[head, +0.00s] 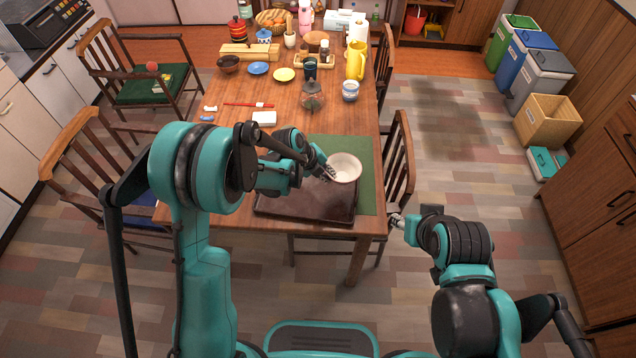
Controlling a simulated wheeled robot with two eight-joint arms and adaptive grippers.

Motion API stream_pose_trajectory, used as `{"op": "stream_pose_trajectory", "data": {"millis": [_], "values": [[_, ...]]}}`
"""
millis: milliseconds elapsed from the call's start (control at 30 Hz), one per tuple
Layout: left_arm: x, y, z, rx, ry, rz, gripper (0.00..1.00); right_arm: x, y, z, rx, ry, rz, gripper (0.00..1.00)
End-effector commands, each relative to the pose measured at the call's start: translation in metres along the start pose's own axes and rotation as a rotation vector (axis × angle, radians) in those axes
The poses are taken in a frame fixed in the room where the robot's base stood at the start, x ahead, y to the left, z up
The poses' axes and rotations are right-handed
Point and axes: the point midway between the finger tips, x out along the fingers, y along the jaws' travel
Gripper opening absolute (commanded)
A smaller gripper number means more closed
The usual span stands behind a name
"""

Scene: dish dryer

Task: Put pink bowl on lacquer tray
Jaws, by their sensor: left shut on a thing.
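The pink bowl (346,168), pale inside with a pinkish rim, is upright near the front right of the wooden table. My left gripper (328,171) is shut on the bowl's left rim. The lacquer tray (305,207) is dark brown and lies at the table's front edge, partly on a green mat (366,192). In the picture the bowl is over the tray's back right part and the mat. I cannot tell whether it touches either. My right gripper (397,220) is off the table's right side, away from the bowl; its fingers are too small to read.
A glass jar (312,97), a white and blue cup (350,91) and a yellow pitcher (355,60) stand behind the mat. A white block (264,118) and chopsticks (248,105) lie to the left. Chairs stand close on both sides. Several items crowd the table's far end.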

Motion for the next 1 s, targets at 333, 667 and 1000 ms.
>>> {"op": "stream_pose_trajectory", "data": {"millis": [333, 667, 1000], "values": [[0.023, 0.022, 0.048, -0.001, 0.001, 0.0, 0.0, 0.013, 0.0, 0.01, 0.0, 0.0, 0.0, 0.4], [0.057, 0.042, 0.049, -0.001, 0.0, 0.0, 0.0, 0.029, 0.0, 0.021, 0.0, 0.0, 0.0, 0.4], [0.059, 0.043, 0.049, -0.001, -0.001, 0.0, 0.0, 0.03, 0.0, 0.021, 0.0, 0.0, 0.0, 0.4]]}}
